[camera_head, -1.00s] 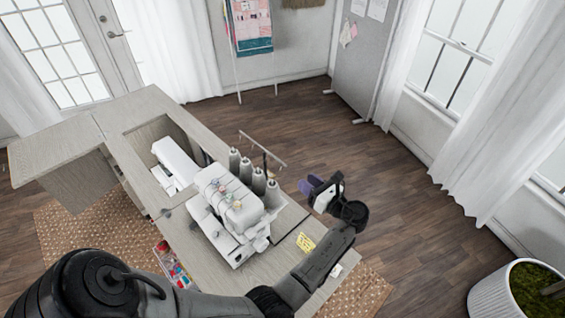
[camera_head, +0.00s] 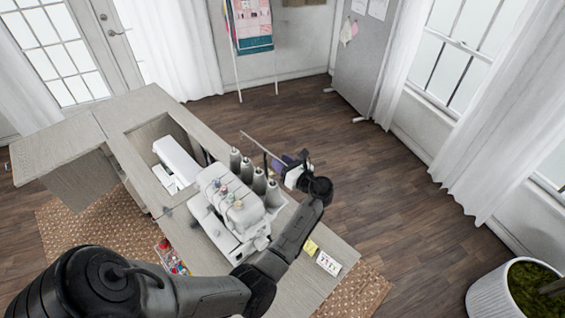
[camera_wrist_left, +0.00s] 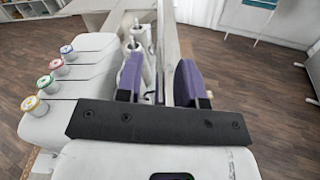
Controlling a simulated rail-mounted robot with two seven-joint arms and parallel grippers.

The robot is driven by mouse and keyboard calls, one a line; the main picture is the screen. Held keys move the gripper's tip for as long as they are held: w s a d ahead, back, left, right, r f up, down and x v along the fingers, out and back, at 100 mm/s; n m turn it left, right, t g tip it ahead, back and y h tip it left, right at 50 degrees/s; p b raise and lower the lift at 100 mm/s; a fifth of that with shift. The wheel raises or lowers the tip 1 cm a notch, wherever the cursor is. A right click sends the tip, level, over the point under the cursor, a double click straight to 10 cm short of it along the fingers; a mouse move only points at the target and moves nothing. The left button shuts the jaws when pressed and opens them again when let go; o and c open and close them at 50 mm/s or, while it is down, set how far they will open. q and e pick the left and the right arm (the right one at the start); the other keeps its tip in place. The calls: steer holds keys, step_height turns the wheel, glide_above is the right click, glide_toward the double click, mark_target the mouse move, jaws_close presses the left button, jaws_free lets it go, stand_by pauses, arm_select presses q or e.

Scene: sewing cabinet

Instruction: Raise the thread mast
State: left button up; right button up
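The serger (camera_head: 228,212) is a white machine on the cabinet top, with several grey thread cones (camera_head: 258,181) behind it. The thread mast (camera_head: 262,145) is a thin bar on a dark post behind the cones. My left gripper (camera_head: 279,163) is at the bar's right end, its purple fingers partly hidden by the wrist. In the left wrist view the gripper (camera_wrist_left: 159,82) is open, and the pale mast bar (camera_wrist_left: 171,35) runs between or just beyond its fingers; I cannot tell whether they touch it. My right gripper is not in view.
A white sewing machine (camera_head: 176,160) sits in the cabinet's recess. A yellow note (camera_head: 311,247) and a white card (camera_head: 328,263) lie on the cabinet top (camera_head: 338,248) at the right. Coloured spools (camera_wrist_left: 56,83) top the serger. Open floor (camera_head: 375,185) lies behind the gripper.

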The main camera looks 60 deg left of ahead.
arm_select(q)
jaws_close()
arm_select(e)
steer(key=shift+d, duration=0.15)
arm_select(q)
steer(key=shift+r, duration=0.15)
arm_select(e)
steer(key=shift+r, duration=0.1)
